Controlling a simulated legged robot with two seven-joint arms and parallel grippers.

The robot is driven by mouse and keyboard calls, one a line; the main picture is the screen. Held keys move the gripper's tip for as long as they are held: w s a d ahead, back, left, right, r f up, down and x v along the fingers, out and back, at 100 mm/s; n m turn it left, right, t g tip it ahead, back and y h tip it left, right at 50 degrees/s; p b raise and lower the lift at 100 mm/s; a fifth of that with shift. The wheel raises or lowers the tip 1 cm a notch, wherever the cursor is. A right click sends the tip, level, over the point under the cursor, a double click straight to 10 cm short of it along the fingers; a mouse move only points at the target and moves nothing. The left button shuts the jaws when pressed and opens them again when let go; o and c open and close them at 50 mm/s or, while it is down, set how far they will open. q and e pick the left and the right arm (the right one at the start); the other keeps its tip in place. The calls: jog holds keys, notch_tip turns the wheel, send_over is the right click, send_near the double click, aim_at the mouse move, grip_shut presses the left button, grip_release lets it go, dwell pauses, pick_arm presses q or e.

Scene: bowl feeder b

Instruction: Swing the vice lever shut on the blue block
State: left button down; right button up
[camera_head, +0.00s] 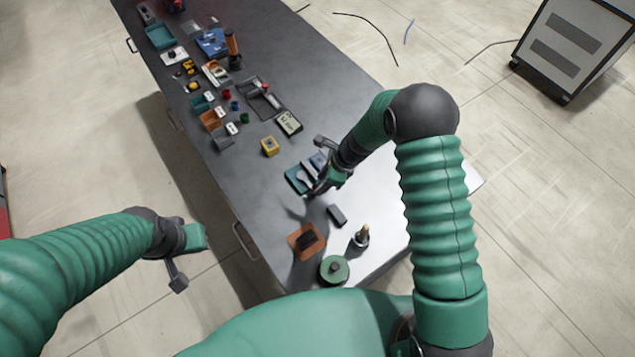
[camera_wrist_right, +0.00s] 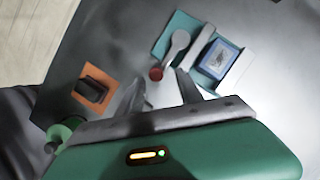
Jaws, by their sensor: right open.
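The vice (camera_wrist_right: 172,41) has a teal base, a grey lever (camera_wrist_right: 176,52) and a dark red knob (camera_wrist_right: 156,74) on the lever's near end. The blue block (camera_wrist_right: 218,60) sits between the vice's pale jaws; I cannot tell whether both touch it. In the head view the vice (camera_head: 295,180) and blue block (camera_head: 318,160) are partly behind my right gripper (camera_head: 322,188). In the right wrist view this gripper (camera_wrist_right: 158,92) is open and empty, with the knob just beyond and between its fingertips. My left gripper (camera_head: 187,258) hangs beside the table's left edge, its opening unclear.
Near the vice on the dark table (camera_head: 265,200) are an orange plate with a dark block (camera_head: 307,241), a grey block (camera_head: 337,215), a cup (camera_head: 360,240) and a green round part (camera_head: 334,269). A yellow block (camera_head: 270,146) and several small parts lie farther back.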

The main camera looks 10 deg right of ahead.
jog(key=shift+s+d+f, duration=0.1)
jog(key=shift+d+f, duration=0.1)
jog(key=shift+f, duration=0.5)
jog(key=shift+a, duration=1.2)
jog(key=shift+c, duration=1.3)
jog(key=shift+a, duration=0.15)
jog(key=shift+c, duration=2.3)
jog(key=shift+d, duration=0.35)
grip_shut()
jog(key=shift+d, duration=0.5)
pick_arm(q)
jog(key=shift+s+r, duration=0.15)
jog(key=shift+s, duration=0.05)
pick_arm(e)
jog(key=shift+a, duration=0.1)
